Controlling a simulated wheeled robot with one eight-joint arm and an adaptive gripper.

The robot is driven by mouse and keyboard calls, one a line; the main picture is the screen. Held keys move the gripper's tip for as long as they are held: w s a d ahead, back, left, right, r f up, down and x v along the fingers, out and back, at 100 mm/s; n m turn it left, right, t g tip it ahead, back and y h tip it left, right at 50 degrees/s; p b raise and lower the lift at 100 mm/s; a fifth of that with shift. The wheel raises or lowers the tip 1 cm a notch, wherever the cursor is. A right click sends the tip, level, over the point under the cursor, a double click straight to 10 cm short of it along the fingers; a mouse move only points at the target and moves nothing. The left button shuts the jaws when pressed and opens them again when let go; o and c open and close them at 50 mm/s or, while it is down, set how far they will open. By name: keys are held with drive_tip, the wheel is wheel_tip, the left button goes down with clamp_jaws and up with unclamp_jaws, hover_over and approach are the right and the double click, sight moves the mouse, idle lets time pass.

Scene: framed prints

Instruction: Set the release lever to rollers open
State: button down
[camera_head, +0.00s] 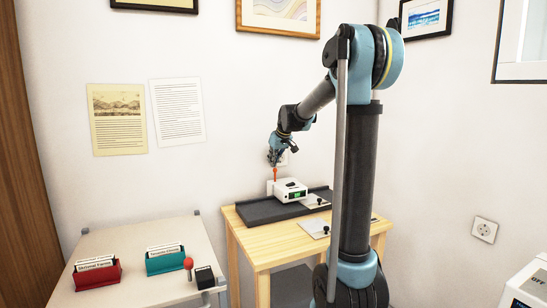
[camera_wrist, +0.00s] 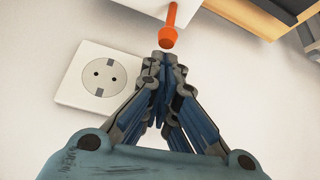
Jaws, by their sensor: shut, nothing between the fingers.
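A white machine (camera_head: 290,189) with a small green display stands on the wooden table. An orange-red lever (camera_head: 275,174) with a knob rises from its left end, close to the wall. It also shows in the wrist view as an orange rod with a wider knob (camera_wrist: 168,38). My gripper (camera_head: 275,163) is above the lever, pointing down. In the wrist view its fingertips (camera_wrist: 168,62) are together and empty, just short of the knob. I cannot tell whether they touch it. No lever position marking is legible.
A wall socket (camera_wrist: 98,75) is beside my fingers. A dark tray (camera_head: 262,214) lies under the machine on the wooden table (camera_head: 262,252). The left table (camera_head: 150,290) holds a red box (camera_head: 97,274), a teal box (camera_head: 166,260) and a red-knobbed lever (camera_head: 188,264) by a black block.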

drive_tip(key=shift+x, duration=0.8)
